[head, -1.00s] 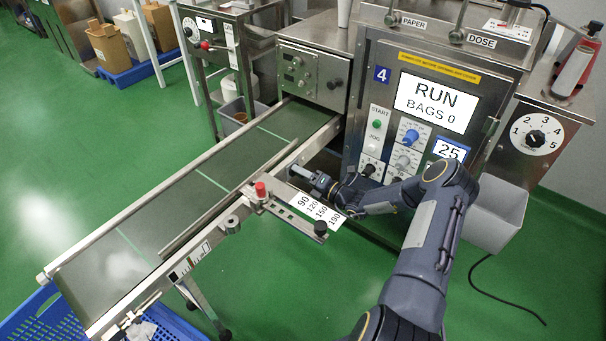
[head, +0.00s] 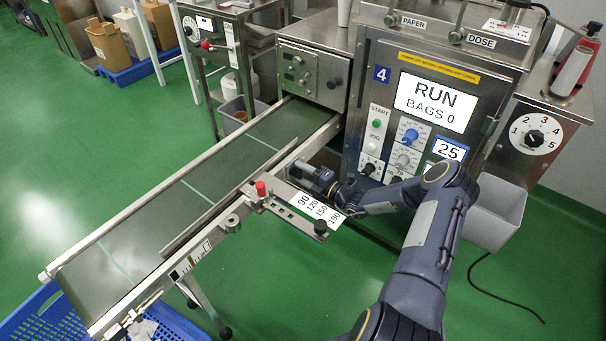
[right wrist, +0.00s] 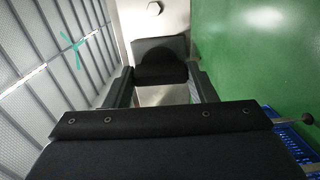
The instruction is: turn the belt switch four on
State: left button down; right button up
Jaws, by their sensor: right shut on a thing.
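The belt (head: 160,215) of machine four runs from the machine down to the lower left, with pale green cross lines on it. My right gripper (head: 297,172) is at the belt frame's near side, close to the machine. It is shut on the belt switch, which is mostly hidden by the jaws in the head view. In the right wrist view my right gripper (right wrist: 160,90) fills the middle, against the metal side of the frame, and the switch cannot be made out clearly. My left gripper is not in view.
The machine panel (head: 420,110) shows RUN and BAGS 0. A red knob (head: 261,189) and a scale plate (head: 318,208) stick out from the belt frame near my right arm. A blue crate (head: 40,315) is below the belt's end. A grey bin (head: 497,212) stands at right.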

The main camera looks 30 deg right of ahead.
jog(key=o, duration=1)
jog(key=v, duration=0.8)
